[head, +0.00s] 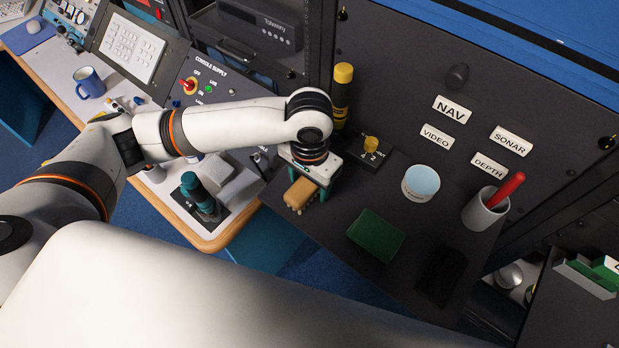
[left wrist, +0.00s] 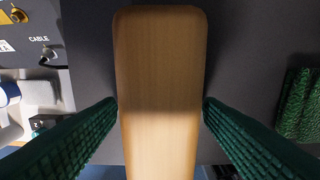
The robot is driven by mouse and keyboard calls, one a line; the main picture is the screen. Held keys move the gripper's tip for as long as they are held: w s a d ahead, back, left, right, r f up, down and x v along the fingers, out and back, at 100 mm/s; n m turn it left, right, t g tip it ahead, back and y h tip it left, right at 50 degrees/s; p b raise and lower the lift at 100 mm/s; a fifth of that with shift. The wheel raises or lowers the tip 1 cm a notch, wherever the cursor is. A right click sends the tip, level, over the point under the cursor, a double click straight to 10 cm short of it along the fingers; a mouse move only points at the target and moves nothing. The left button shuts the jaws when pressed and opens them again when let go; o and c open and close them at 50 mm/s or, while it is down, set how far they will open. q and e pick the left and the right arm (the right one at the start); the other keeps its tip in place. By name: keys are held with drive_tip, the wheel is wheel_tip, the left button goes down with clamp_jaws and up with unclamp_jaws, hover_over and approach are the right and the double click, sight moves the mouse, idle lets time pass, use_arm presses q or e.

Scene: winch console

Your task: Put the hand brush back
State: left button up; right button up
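The hand brush (head: 299,194) has a pale wooden back and short bristles below. It is at the left end of the dark ledge; I cannot tell whether it rests there or is just above it. My left gripper (head: 308,181) is over it, with its teal fingers on either side. In the left wrist view the wooden back (left wrist: 160,85) fills the gap between the green ribbed fingertips (left wrist: 160,104), which meet both long edges. My right gripper is not in view.
On the dark ledge (head: 330,227) are a green pad (head: 376,236), a black pad (head: 441,275), a pale blue-topped cup (head: 420,184) and a grey holder (head: 484,210) with a red stick. A yellow-capped cylinder (head: 342,95) stands behind the gripper. A joystick (head: 197,192) is at left.

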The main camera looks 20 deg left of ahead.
use_arm(q)
drive_tip(key=shift+r, duration=0.2)
wheel_tip(320, 180, up, 12)
drive_tip(key=shift+b, duration=0.4)
drive_tip(key=shift+s+f, duration=0.1)
idle(0.5)
